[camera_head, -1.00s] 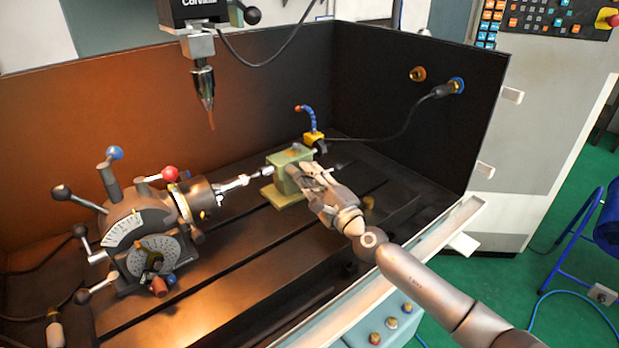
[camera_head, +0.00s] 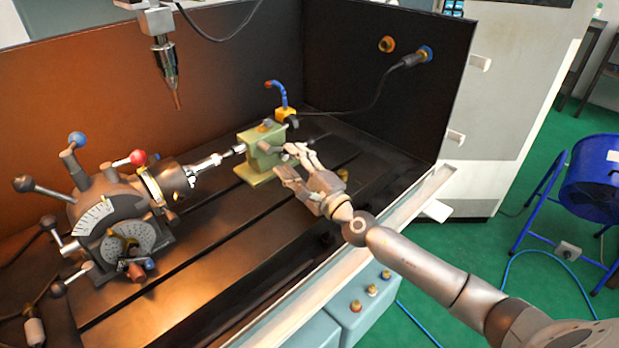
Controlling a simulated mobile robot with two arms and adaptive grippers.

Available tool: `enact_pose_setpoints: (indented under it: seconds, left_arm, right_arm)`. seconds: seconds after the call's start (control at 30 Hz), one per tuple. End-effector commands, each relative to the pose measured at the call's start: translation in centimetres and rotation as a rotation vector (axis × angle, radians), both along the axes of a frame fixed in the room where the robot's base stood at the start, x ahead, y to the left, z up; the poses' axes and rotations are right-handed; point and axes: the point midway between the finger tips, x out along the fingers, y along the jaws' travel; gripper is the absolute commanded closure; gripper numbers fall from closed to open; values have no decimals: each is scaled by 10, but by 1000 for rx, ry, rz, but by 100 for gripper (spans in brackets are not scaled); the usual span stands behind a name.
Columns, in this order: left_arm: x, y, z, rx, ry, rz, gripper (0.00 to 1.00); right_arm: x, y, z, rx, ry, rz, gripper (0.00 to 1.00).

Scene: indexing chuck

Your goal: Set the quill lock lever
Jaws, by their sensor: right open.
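The green tailstock (camera_head: 262,160) stands on the dark slotted table, with its quill pointing left toward the dividing head. A short dark lever (camera_head: 270,147) sticks out from the tailstock's near right side. It looks like the quill lock lever, but it is small and I cannot tell its exact angle. My right gripper (camera_head: 283,160) is open just right of the tailstock. Its two fingers are spread, with the lever's end close to the upper fingertip. I cannot tell whether they touch. My left gripper is not in view.
The dividing head (camera_head: 112,215) with several ball-ended levers stands at left. A spindle tool (camera_head: 167,70) hangs above. A blue flexible hose (camera_head: 281,95) rises behind the tailstock. Dark walls enclose the back, and the front table area is clear.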

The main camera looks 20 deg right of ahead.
Motion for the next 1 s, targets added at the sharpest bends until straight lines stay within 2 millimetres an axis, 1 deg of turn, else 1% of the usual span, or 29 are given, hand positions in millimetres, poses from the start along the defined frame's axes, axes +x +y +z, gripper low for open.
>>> enact_pose_setpoints:
  seconds: [0.03, 0.2, 0.4, 0.6, 1.0]
  left_arm:
    - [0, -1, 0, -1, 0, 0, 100]
    - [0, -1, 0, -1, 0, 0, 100]
    - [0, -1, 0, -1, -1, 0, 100]
    - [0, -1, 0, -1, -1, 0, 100]
    - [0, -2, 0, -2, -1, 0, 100]
  right_arm:
    - [-11, -3, -4, -2, 3, 0, 52]
    - [-41, -12, -9, -2, 3, 0, 52]
    - [-65, -19, -13, -2, 2, -1, 52]
    - [-75, -21, -14, 0, -1, 0, 52]
    - [-76, -22, -14, 0, -1, 0, 52]
